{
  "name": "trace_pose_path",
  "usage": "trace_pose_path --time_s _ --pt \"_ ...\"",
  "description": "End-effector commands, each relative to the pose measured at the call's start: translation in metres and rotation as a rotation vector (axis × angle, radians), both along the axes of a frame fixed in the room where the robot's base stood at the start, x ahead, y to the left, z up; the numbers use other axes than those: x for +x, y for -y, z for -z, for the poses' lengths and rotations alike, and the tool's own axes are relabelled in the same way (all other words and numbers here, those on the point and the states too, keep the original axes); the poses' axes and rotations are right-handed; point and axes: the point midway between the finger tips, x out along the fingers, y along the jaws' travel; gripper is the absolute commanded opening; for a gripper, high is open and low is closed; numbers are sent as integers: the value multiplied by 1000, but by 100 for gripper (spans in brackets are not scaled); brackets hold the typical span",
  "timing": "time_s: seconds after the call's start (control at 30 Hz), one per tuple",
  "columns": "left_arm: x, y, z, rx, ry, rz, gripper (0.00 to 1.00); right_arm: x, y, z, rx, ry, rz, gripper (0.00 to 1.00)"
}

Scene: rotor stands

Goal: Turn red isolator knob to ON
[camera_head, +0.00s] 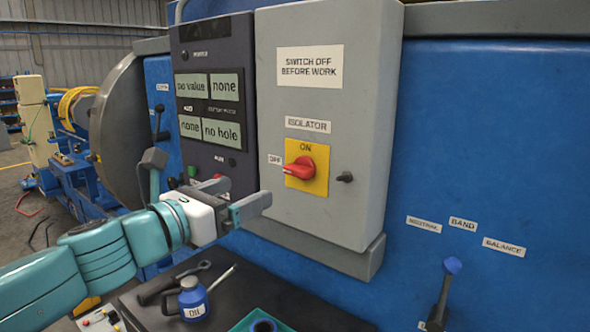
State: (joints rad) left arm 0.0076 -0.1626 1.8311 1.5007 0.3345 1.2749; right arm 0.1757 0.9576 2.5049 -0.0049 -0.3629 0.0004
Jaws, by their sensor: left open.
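The red isolator knob (299,168) sits on a yellow plate (320,181) on the front of the grey isolator box (345,120). Its handle lies roughly sideways, its narrow end towards the "OFF" label (274,160) on the left. "ON" is printed above the knob. My left gripper (247,190) is open and empty, in front of the panels, left of and a little below the knob and apart from it in the picture. Its two fingers point right. My right gripper is not in view.
A dark display panel (208,100) stands left of the box, and a small black stub (345,178) is right of the knob. A blue-topped lever (446,285) stands at lower right.

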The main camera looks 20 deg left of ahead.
Motion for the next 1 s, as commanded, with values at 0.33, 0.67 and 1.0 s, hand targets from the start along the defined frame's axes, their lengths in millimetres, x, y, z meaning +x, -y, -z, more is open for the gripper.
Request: trace_pose_path --time_s 0.33,0.67,1.0 --pt "76 29 -1 0 -4 3 89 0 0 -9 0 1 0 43" --pt "130 48 -1 1 -3 2 89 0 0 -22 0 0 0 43" --pt "138 51 0 2 -2 1 89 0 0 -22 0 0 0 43"
